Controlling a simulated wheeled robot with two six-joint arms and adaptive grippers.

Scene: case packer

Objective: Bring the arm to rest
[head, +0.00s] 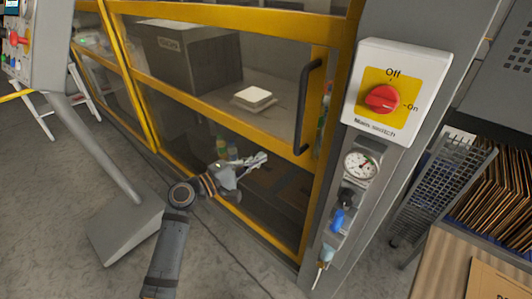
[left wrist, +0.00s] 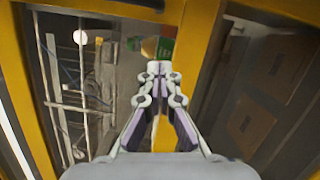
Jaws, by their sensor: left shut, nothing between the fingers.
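My left arm reaches up from the bottom of the head view. Its gripper (head: 262,158) is in front of the yellow-framed glazed door (head: 225,108) of the machine and points to the right. In the left wrist view the gripper (left wrist: 160,68) has its fingertips together with nothing between them. A yellow frame post (left wrist: 197,45) lies beyond it in that view. I cannot tell the exact gap between gripper and frame. My right gripper is not in view.
A main switch (head: 381,98) with a red knob sits on the grey post, above a gauge (head: 360,165) and blue-tipped fittings. A black door handle (head: 307,105) stands out from the frame. A grey pedestal (head: 125,228) stands at left, a rack of cardboard (head: 487,180) at right.

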